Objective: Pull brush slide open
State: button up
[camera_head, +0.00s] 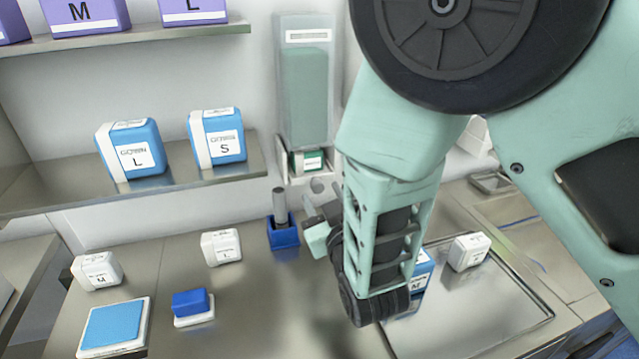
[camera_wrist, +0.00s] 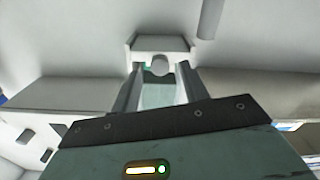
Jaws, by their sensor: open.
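A tall translucent dispenser (camera_head: 306,90) with green contents hangs on the back wall. At its foot is a small opening with a green-and-white piece (camera_head: 308,160), which seems to be the brush slide; it looks pushed in. My gripper (camera_head: 314,216) is just below and in front of it, partly hidden by my wrist. In the wrist view my gripper (camera_wrist: 160,68) is open. A pale frame with a rounded grey knob (camera_wrist: 160,65) and a green patch shows between the fingers. I cannot tell whether the fingers touch it.
A blue holder (camera_head: 284,234) with a grey cylinder stands just left of my gripper. A steel shelf (camera_head: 200,190) carries blue boxes at left. White boxes (camera_head: 221,247) and blue pads lie on the table. A metal tray (camera_head: 470,320) with boxes lies at right, behind my arm.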

jog(key=shift+x, duration=1.35)
grip_shut()
jog(key=shift+f, duration=0.1)
